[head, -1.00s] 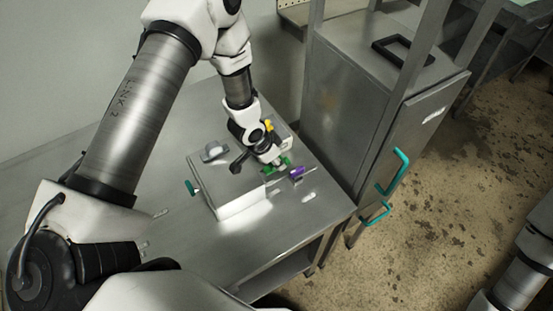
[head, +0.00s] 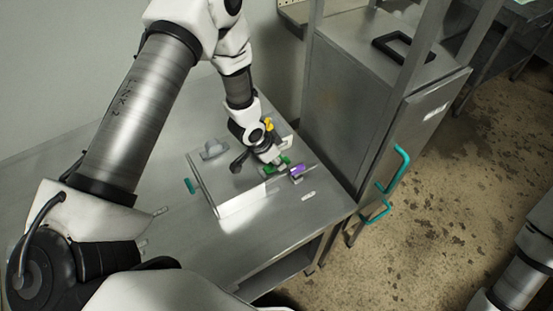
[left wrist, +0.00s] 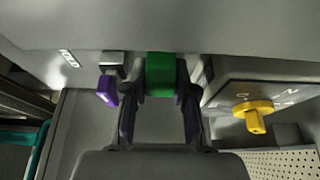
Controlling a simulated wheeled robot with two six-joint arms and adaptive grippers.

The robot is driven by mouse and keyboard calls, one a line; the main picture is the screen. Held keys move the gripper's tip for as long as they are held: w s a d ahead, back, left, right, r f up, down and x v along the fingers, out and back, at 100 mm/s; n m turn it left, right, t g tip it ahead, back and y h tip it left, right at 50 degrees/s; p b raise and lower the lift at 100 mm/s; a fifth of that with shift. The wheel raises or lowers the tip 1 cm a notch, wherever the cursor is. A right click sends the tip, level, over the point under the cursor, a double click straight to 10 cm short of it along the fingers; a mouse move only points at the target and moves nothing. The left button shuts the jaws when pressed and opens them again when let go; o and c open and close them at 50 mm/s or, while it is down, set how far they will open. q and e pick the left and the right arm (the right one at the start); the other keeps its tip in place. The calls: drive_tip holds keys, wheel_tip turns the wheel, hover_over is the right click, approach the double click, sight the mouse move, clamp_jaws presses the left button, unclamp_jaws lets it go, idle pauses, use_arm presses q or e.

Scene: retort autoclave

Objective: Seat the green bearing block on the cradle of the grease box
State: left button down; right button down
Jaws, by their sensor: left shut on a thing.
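The green bearing block (left wrist: 160,75) is between the two fingers of my left gripper (left wrist: 160,108) in the left wrist view. The gripper is shut on it. In the head view the green block (head: 283,162) shows at the tip of my left gripper (head: 274,160), close to the right side of the grey metal box (head: 243,207) on the table. I take this as the grease box. The cradle is not clearly visible; the gripper and block cover that area. I cannot tell whether the block touches it. My right gripper is out of view.
A purple part (head: 297,171) is close beside the block. A yellow knob (left wrist: 255,113) sits on a panel on the other side in the wrist view. A tall steel cabinet (head: 350,110) with teal handles stands to the right. The table's (head: 190,265) front area is mostly clear.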

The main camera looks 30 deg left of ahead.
use_arm(q)
drive_tip(key=shift+r, duration=0.15)
idle(0.4)
drive_tip(key=shift+f, duration=0.45)
drive_tip(key=shift+f, duration=0.1)
idle(0.5)
drive_tip(key=c, duration=0.8)
unclamp_jaws()
drive_tip(key=shift+c, duration=0.2)
drive_tip(key=o, duration=0.4)
